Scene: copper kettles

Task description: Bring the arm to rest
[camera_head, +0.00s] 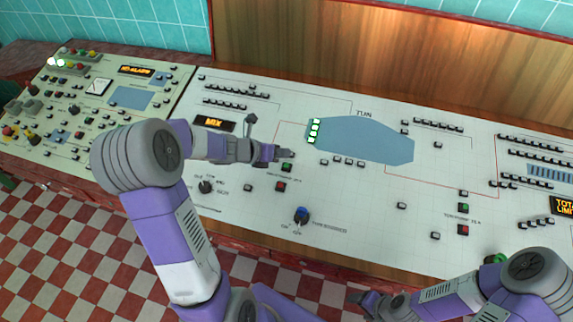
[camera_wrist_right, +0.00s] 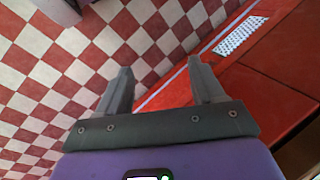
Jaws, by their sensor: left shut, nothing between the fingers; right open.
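My left arm (camera_head: 172,245) reaches up over the control panel from the bottom of the head view. Its gripper (camera_head: 285,154) is shut and empty, over the panel just above a green button (camera_head: 287,167). I cannot tell whether it touches the panel. My right arm (camera_head: 450,300) is low at the bottom right, and its gripper (camera_head: 362,300) is near the panel's front edge. In the right wrist view this gripper (camera_wrist_right: 160,68) is open, with nothing between its fingers, and the floor and red panelling lie beyond it.
The white control panel (camera_head: 340,220) has several small switches, a blue knob (camera_head: 302,214), a red button (camera_head: 281,187) and a lit MIX display (camera_head: 214,123). A second console (camera_head: 130,97) stands at the left. The checkered floor (camera_head: 60,250) is clear at the lower left.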

